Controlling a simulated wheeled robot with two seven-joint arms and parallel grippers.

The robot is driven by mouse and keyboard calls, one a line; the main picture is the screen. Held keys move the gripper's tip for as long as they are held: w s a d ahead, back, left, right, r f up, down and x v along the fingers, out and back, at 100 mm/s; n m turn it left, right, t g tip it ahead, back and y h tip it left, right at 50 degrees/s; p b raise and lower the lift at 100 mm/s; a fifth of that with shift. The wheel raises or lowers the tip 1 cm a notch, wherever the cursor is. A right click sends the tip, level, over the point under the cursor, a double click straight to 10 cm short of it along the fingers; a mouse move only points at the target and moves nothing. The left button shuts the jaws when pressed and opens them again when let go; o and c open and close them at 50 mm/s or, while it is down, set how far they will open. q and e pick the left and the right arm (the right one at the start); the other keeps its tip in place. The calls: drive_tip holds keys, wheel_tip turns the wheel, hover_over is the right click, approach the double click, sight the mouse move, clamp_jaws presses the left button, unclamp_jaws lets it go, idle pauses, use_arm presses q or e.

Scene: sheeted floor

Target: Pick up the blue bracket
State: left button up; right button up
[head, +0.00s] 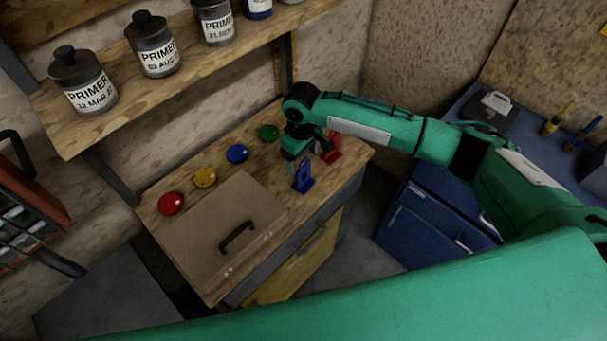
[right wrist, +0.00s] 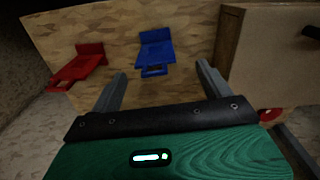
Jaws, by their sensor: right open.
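The blue bracket (head: 303,178) stands on the wooden workbench near its front edge, just right of the brown box. In the right wrist view the blue bracket (right wrist: 156,48) lies ahead of the fingertips, between their lines and apart from both. My right gripper (head: 291,163) is above the bench, beside the blue bracket and toward the back; the arm hides part of it. In the right wrist view my right gripper (right wrist: 162,78) has its two fingers wide apart with nothing between them. My left gripper is not in view.
A red bracket (head: 331,150) stands right of the blue one; it also shows in the right wrist view (right wrist: 80,67). A brown box (head: 207,232) with a black handle fills the bench's left front. Red, yellow, blue and green round pieces (head: 237,154) line the back. A shelf with cans (head: 156,57) hangs above.

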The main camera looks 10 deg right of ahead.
sight(303, 173)
drive_tip(key=shift+d+f+p, duration=0.1)
drive_tip(key=shift+f+p, duration=0.35)
drive_tip(key=shift+f, duration=0.05)
drive_tip(key=f, duration=0.1)
drive_tip(key=f+p, duration=0.1)
drive_tip(key=f, duration=0.1)
drive_tip(key=f+p, duration=0.1)
drive_tip(key=shift+w+d+f, duration=0.15)
drive_tip(key=shift+w+d, duration=0.05)
drive_tip(key=shift+w, duration=0.05)
drive_tip(key=shift+f, duration=0.15)
drive_tip(key=c, duration=1.6)
